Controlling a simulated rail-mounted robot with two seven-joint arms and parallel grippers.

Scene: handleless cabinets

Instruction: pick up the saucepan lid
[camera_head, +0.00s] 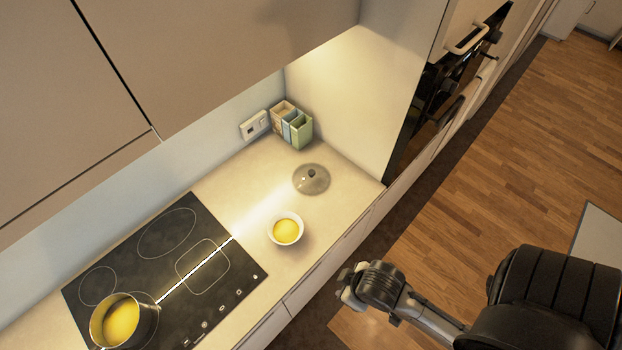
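The saucepan lid (311,180) is a round, see-through lid with a dark knob. It lies on the pale countertop (262,190), right of the cooktop and near the corner by the tall oven unit. A saucepan (126,320) with yellow contents stands on the cooktop at the lower left. My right gripper (346,290) is in front of the counter edge, lower right of the lid and well apart from it. Its fingers are small and partly turned away, so I cannot tell whether they are open. My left gripper is not in view.
A white bowl (286,229) with yellow contents stands just in front of the lid. Small boxes (291,125) stand behind it by the wall socket (254,125). Upper cabinets (220,50) overhang the counter's back. The cooktop (170,255) is at left; open wooden floor (510,150) is at right.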

